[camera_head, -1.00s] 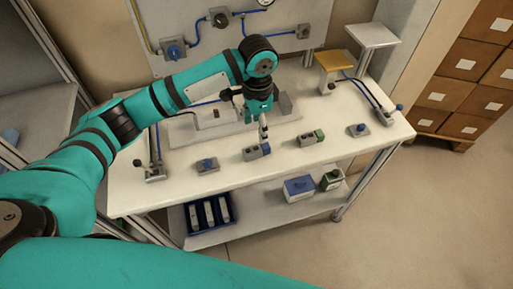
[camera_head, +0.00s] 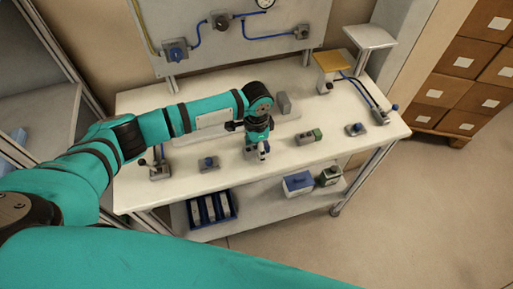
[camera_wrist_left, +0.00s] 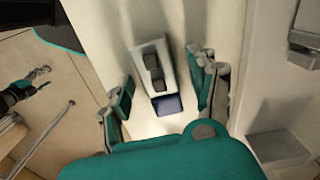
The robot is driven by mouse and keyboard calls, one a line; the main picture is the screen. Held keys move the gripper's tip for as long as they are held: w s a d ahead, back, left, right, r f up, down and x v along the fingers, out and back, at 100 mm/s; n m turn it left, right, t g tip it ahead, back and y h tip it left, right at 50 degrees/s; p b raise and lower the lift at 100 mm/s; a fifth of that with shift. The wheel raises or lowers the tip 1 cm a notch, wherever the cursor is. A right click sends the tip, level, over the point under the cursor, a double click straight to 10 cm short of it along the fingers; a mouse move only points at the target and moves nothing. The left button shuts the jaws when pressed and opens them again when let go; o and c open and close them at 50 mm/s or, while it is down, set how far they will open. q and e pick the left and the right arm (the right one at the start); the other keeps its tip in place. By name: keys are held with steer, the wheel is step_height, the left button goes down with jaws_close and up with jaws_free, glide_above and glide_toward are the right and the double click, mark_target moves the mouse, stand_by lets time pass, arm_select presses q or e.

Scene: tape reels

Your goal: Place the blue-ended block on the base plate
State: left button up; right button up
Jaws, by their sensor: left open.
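My left gripper (camera_head: 257,153) points down over the front middle of the white table in the head view. In the left wrist view its two fingers (camera_wrist_left: 166,100) are open, one on each side of the blue-ended block.
A small teal and black gripper-like part (camera_wrist_left: 30,85) shows at the wrist view's left.

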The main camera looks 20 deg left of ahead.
arm_select(q)
steer(key=shift+c, duration=0.3)
jaws_close()
steer(key=shift+r, duration=0.1)
